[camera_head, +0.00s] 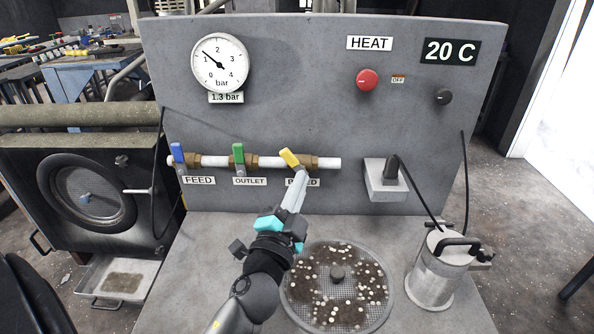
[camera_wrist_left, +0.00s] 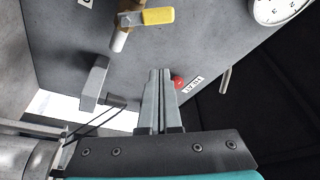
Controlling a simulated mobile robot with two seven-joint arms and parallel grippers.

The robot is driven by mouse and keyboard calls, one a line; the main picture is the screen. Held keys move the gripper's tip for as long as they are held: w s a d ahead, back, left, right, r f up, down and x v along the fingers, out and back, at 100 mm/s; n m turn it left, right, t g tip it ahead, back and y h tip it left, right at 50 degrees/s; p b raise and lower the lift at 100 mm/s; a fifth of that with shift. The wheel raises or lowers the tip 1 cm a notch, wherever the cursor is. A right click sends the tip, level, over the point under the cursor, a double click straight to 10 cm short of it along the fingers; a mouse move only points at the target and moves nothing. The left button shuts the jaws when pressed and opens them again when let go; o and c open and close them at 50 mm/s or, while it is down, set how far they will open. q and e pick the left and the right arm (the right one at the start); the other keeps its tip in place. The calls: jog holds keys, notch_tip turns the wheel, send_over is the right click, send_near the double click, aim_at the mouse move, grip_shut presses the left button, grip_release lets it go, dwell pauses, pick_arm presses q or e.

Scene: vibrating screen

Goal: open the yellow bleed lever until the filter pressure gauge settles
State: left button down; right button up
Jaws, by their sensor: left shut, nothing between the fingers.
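The yellow bleed lever (camera_head: 289,157) sits on the rightmost brass valve of the white pipe and leans to the upper left. It also shows at the top of the left wrist view (camera_wrist_left: 158,16). My left gripper (camera_head: 301,172) is shut and empty, with its fingertips just below and right of the lever, partly covering the BLEED label. In the left wrist view the closed fingertips (camera_wrist_left: 158,73) show apart from the lever; contact is not visible. The pressure gauge (camera_head: 219,63) has its needle pointing upper left, and its display (camera_head: 226,97) reads 1.3 bar. My right gripper is not in view.
The blue feed lever (camera_head: 177,153) and green outlet lever (camera_head: 238,153) stand nearly upright to the left. A grey box with a plug (camera_head: 386,187) is at right. A round sieve (camera_head: 337,290) and metal canister (camera_head: 434,270) stand on the bench. A red button (camera_head: 367,80) is above.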

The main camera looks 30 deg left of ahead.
aim_at(297, 161)
pick_arm(q)
jog(key=shift+w+a+f, duration=0.1)
jog(key=shift+w+a, duration=0.8)
jog(key=shift+w, duration=0.3)
jog(key=shift+w+a+f, duration=0.1)
jog(key=shift+w+a, duration=0.8)
jog(key=shift+w, duration=0.3)
jog(key=shift+w+a+f, duration=0.1)
jog(key=shift+w+a, duration=0.8)
jog(key=shift+w, duration=0.3)
